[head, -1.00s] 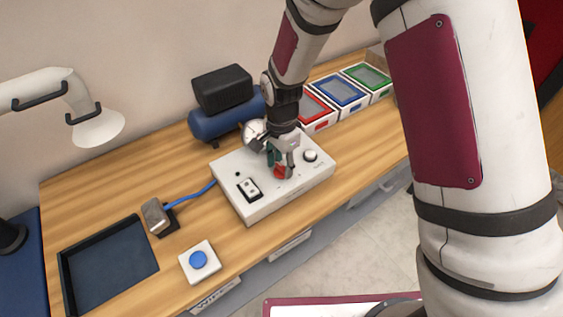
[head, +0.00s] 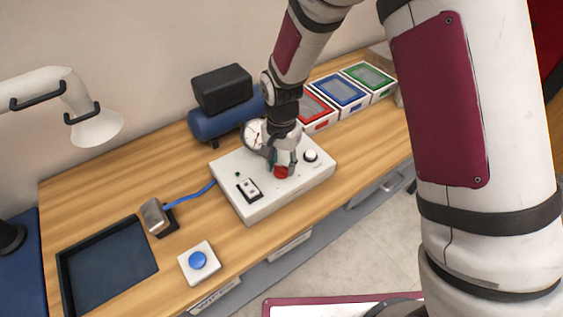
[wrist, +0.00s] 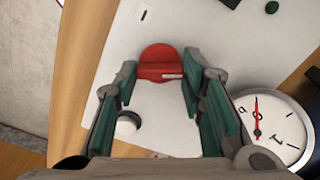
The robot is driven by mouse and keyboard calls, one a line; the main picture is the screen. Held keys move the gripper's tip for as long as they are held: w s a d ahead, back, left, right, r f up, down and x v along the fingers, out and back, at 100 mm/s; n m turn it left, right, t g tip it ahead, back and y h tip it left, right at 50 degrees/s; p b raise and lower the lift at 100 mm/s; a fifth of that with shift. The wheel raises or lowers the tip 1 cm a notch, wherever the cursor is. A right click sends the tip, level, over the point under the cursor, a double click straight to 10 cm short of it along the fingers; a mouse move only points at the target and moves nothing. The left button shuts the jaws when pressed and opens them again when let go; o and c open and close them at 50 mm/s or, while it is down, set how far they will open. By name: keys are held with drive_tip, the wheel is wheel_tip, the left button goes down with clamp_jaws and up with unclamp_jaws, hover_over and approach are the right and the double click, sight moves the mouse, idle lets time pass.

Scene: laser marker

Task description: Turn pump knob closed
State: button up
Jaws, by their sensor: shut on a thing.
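The red pump knob (head: 281,172) sits on top of the white pump box (head: 240,203), towards its front edge. My fingers hide part of the knob in the head view.
A white round knob (head: 310,156) is right of the red one, a rocker switch (head: 249,188) left. A dial gauge (head: 253,135) stands behind. A blue tank (head: 215,121), several trays, a blue button (head: 198,260) and a dark tray (head: 108,262) share the bench.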

drive_tip(key=n, duration=0.5)
drive_tip(key=shift+n+b, duration=0.3)
drive_tip(key=shift+b, duration=0.05)
drive_tip(key=n, duration=0.5)
drive_tip(key=shift+b, duration=0.4)
drive_tip(key=n, duration=0.5)
drive_tip(key=shift+n+b, duration=0.35)
drive_tip(key=shift+n, duration=0.05)
drive_tip(key=n, duration=0.4)
drive_tip(key=shift+n, duration=0.4)
drive_tip(key=o, duration=1.1)
drive_tip(key=shift+o, duration=0.2)
